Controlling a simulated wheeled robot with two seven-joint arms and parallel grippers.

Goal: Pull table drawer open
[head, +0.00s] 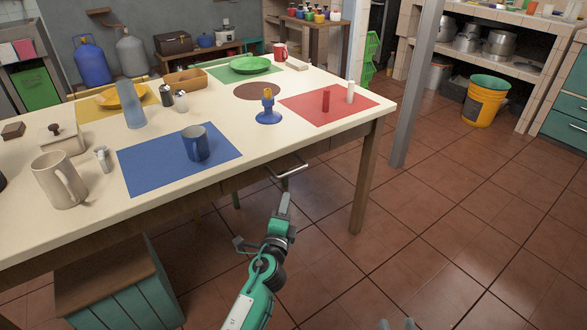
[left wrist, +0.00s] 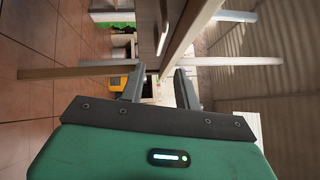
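The table (head: 255,150) has a cream top and wooden legs. A pale bar handle (head: 293,171) shows under its near edge; the drawer front behind it is dark and mostly hidden, so I cannot tell whether it is fully closed. My left gripper (head: 284,204) is just below and in front of the handle, apart from it in the picture. In the left wrist view its two fingers (left wrist: 160,88) are spread with nothing clearly held between them.
A blue mug (head: 196,144) on a blue mat, a blue-and-yellow item (head: 268,108) and a red mat (head: 335,112) are on the tabletop. A green wooden box (head: 115,290) stands below left. A table leg (head: 366,178) is right of the handle.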

